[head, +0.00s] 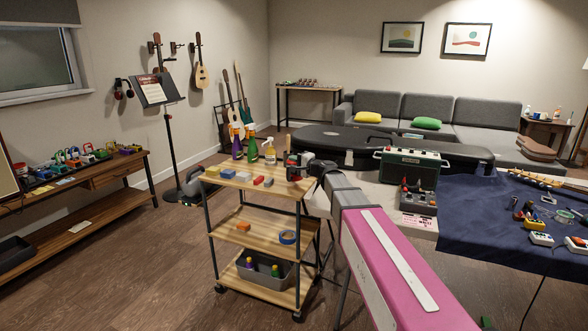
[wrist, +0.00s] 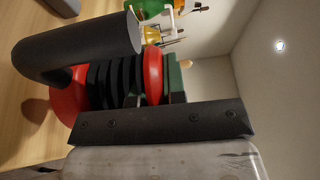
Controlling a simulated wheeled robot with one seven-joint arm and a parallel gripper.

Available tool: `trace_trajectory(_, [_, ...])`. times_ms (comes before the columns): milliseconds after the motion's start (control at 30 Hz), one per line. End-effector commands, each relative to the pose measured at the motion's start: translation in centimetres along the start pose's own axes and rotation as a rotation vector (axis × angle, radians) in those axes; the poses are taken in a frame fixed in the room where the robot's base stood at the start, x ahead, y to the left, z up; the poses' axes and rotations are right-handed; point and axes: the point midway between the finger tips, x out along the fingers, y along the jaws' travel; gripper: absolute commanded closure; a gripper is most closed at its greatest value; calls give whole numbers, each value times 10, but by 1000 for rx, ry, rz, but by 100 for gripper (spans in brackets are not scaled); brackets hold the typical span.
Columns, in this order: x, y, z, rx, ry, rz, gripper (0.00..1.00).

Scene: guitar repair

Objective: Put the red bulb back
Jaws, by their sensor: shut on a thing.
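My gripper (head: 301,166) is over the right end of the top shelf of the wooden cart (head: 227,178). In the wrist view it is shut on a red and black thing that I take to be the red bulb (wrist: 68,106). It has rounded red parts at both ends and a black ribbed middle, and lies sideways in that picture. Dark gripper parts cover some of it. In the head view only a small dark and red patch shows by the gripper. I cannot tell whether the bulb touches the shelf.
Spray bottles (head: 270,150) stand at the cart's back edge. Coloured blocks (head: 245,176) lie along its top. An amplifier (head: 411,164) and a blue-covered table (head: 478,215) stand to the right.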

Motion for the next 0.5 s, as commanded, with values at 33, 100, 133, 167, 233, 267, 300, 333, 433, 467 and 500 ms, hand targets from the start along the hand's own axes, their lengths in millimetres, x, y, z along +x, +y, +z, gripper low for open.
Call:
trace_trajectory(33, [0,7,0,2,0,0,100])
trace_trajectory(100, [0,17,0,3,0,1,100])
trace_trajectory(133, [0,21,0,2,0,1,100])
trace_trajectory(167, [0,24,0,1,0,1,100])
trace_trajectory(233, [0,28,0,1,0,-1,100])
trace_trajectory(267, [0,29,0,1,0,-1,100])
trace_trajectory(300, [0,29,0,1,0,-1,100])
trace_trajectory(333, [0,29,0,1,0,-1,100])
trace_trajectory(433, [0,29,0,0,0,-1,100])
trace_trajectory(467, [0,29,0,0,0,-1,100])
trace_trajectory(500, [0,29,0,0,0,-1,100])
